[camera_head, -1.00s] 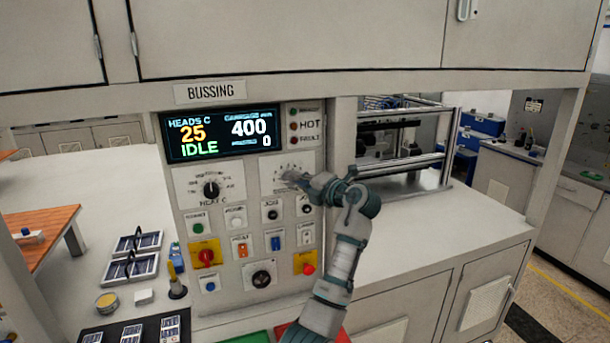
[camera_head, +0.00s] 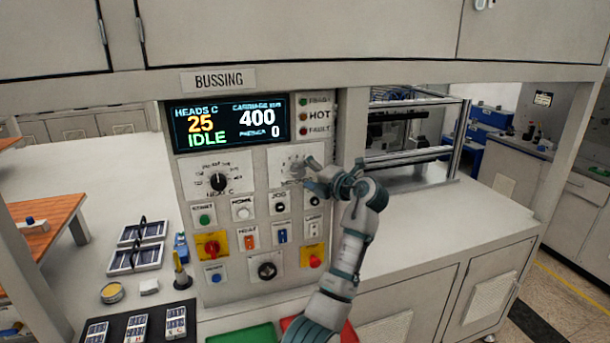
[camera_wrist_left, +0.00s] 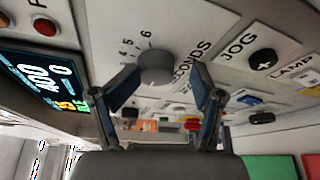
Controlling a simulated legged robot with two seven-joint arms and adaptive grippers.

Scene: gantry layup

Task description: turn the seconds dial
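The seconds dial is a round dark grey knob (camera_wrist_left: 156,67) on a white plate with numbers and the word SECONDS. In the head view its plate (camera_head: 283,167) is at the panel's upper right, partly hidden by my left gripper (camera_head: 312,175). In the left wrist view the left gripper (camera_wrist_left: 165,84) is open, with one finger on each side of the knob. The knob sits near the fingertips, with gaps visible on both sides; I cannot tell how far the tips reach along it. My right gripper is not in view.
The heat dial (camera_head: 218,182) is left of the seconds plate. Several buttons and switches sit below, including the JOG knob (camera_wrist_left: 262,60). The display (camera_head: 228,124) reads 25, IDLE, 400 and 0. A metal-railed frame (camera_head: 410,158) stands right of the panel.

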